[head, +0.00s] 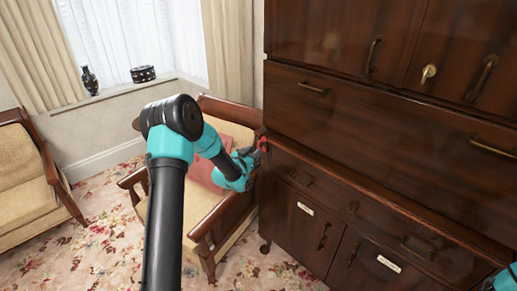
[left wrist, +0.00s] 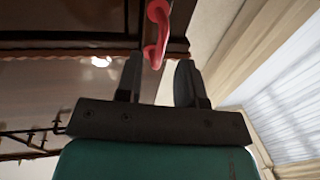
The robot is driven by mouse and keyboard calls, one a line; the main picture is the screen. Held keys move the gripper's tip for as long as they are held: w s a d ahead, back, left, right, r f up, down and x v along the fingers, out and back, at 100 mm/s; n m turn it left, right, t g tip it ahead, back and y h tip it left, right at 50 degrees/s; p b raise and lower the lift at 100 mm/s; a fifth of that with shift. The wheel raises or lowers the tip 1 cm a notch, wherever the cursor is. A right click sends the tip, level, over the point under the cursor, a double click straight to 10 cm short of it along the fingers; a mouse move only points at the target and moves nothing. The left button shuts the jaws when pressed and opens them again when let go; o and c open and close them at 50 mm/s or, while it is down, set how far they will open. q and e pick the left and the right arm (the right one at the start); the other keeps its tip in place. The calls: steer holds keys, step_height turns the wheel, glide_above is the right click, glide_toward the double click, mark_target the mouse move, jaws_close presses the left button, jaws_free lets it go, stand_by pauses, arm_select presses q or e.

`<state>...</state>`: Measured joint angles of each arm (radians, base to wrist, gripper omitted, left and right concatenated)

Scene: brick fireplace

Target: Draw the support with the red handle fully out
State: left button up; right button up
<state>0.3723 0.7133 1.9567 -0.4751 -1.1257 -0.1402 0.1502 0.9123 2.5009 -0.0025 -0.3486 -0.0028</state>
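The red handle (head: 263,144) is at the left front edge of the dark wooden cabinet (head: 350,170), just under the large slanted front panel. In the left wrist view the red handle (left wrist: 157,30) hangs between and beyond my fingertips. The support behind it is mostly hidden, and I cannot tell how far out it stands. My left gripper (head: 254,155) is right at the handle; in the left wrist view its two fingers (left wrist: 158,80) are apart, with visible gaps beside the handle. Only a teal piece of my right arm shows at the lower right corner.
A wooden armchair (head: 232,225) with a pink cushion stands close to the cabinet's left side, under my left arm. Another armchair (head: 30,180) is at the far left. Patterned carpet (head: 105,240) lies open between them. Drawers and doors with brass handles cover the cabinet front.

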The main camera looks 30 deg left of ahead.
arm_select(q)
steer(key=shift+w+d, duration=0.15)
steer(key=shift+w, duration=2)
jaws_close()
